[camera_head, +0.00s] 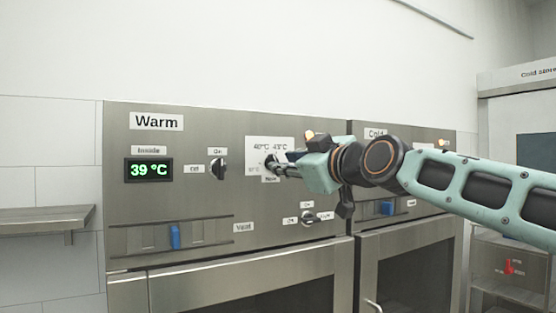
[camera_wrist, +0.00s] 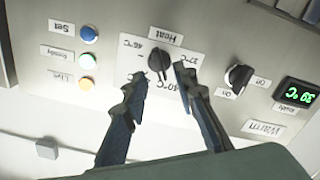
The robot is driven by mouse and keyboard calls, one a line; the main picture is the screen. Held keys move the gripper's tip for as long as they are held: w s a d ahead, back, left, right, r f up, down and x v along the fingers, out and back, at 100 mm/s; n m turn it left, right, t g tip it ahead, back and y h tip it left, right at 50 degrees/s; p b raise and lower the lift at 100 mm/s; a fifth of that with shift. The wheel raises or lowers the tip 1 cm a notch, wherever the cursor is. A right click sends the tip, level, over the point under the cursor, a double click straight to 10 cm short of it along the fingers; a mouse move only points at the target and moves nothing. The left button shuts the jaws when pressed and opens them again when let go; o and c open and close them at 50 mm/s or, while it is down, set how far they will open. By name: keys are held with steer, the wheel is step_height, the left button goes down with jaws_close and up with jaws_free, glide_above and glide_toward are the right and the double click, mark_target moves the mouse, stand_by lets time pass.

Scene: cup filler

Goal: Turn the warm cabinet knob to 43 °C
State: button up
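The warm cabinet (camera_head: 190,125) has a steel front with a "Warm" label and a green display (camera_head: 148,170) reading 39 °C. The temperature knob (camera_wrist: 158,62) is black and sits on a white plate (camera_head: 268,145) with °C marks; the wrist view shows the plate upside down. My gripper (camera_head: 270,166) is at this plate and hides the knob in the head view. In the wrist view my gripper (camera_wrist: 157,75) is open, one fingertip to each side of the knob, with a small gap visible on each side. The pointer's exact reading is unclear.
An On/Off knob (camera_head: 220,169) is left of the plate and another knob (camera_head: 308,218) is below it. A blue slider (camera_head: 175,236) is lower left. Blue, green and orange lights (camera_wrist: 88,35) are beside the plate. The cold cabinet (camera_head: 400,225) adjoins on the right.

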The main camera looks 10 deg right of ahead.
steer(key=shift+p+x, duration=0.4)
steer(key=shift+x, duration=1.6)
steer(key=shift+c, duration=0.3)
jaws_close()
